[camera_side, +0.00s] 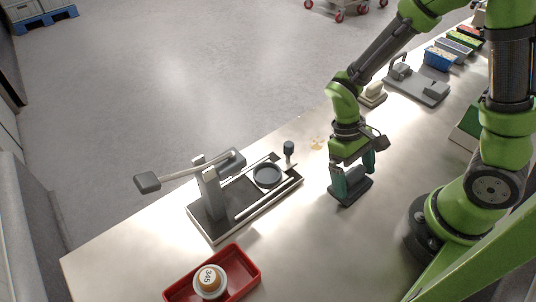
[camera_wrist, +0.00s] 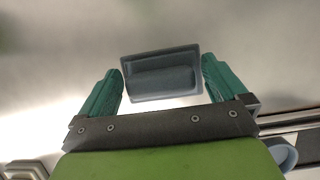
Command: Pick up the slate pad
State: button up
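The slate pad (camera_side: 351,197) is a dark grey-blue piece with a rectangular base, lying on the pale bench under my gripper (camera_side: 354,178). In the wrist view the slate pad (camera_wrist: 162,76) sits between the two green fingers of my gripper (camera_wrist: 162,78), slightly tilted. The fingers are spread, one on each side, with narrow gaps to the pad. No firm contact shows. In the side view, the fingers and wrist hide part of the pad.
A lever press (camera_side: 211,193) with a round dark plate stands left of my gripper. A red tray (camera_side: 247,263) holding a labelled round container is at the front. A small beige block (camera_side: 373,92), a grey fixture (camera_side: 418,88) and a blue bin (camera_side: 438,59) stand farther back.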

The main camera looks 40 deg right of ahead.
aim_at(355, 172)
jog(key=c, duration=0.7)
notch_tip(355, 172, up, 10)
jog(key=shift+r, duration=0.1)
